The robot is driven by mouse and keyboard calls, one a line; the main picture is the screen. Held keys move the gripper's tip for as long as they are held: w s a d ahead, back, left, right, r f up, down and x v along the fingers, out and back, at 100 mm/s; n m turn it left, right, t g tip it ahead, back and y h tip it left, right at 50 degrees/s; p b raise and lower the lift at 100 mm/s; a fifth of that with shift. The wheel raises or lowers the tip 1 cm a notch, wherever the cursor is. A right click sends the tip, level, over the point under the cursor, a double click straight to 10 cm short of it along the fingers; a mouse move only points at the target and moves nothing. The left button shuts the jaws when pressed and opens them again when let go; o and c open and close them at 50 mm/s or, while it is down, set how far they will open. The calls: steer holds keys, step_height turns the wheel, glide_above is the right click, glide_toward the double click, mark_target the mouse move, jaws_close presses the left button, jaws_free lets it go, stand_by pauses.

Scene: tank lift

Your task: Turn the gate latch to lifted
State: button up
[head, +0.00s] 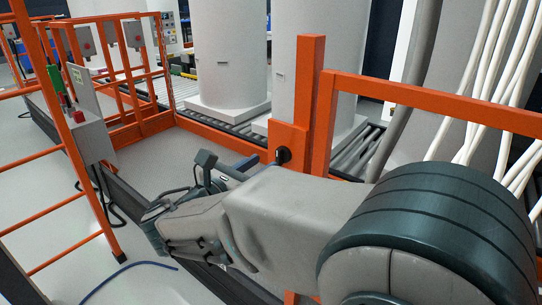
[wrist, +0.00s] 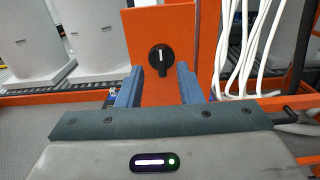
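The gate latch is a black round knob (wrist: 160,58) on an orange post plate (wrist: 178,25). A pale mark on the knob points about straight up in the wrist view. The latch also shows in the head view (head: 283,155), on the side of the orange post (head: 304,110). My gripper (wrist: 159,68) is open, with its two blue fingers to the left and right of the knob in the picture. Nothing is between the fingers that I can see touching them. The fingertips look short of the knob, but the exact gap is hard to tell.
Large white tanks (head: 232,50) stand on a roller conveyor (head: 212,122) behind the post. An orange rail (head: 430,98) runs right from the post, with white hoses (head: 490,90) behind it. An orange railing with a control box (head: 88,135) stands at left. Grey floor lies open between.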

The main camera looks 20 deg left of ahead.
mark_target(277, 154)
steer(key=x, duration=0.5)
jaws_close()
